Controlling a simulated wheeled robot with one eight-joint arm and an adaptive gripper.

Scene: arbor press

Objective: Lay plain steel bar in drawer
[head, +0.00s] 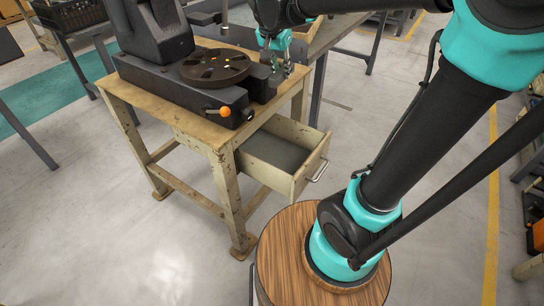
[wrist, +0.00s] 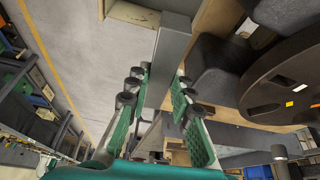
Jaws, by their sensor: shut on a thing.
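The plain steel bar (wrist: 172,62) is a straight grey bar that shows in the wrist view between the green fingers of my gripper (wrist: 160,95). My gripper is shut on it. In the head view my gripper (head: 276,48) is at the right rear of the press, above the table's edge; the bar is too small there to make out clearly. The drawer (head: 316,166) is pulled open from the right side of the table, below and in front of my gripper. Its visible grey floor looks empty.
The dark arbor press (head: 180,92) stands on the worn wooden table (head: 205,128), with its round slotted plate (head: 215,66) beside my gripper. An orange knob (head: 225,111) sticks out at the press's front. The floor right of the drawer is clear.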

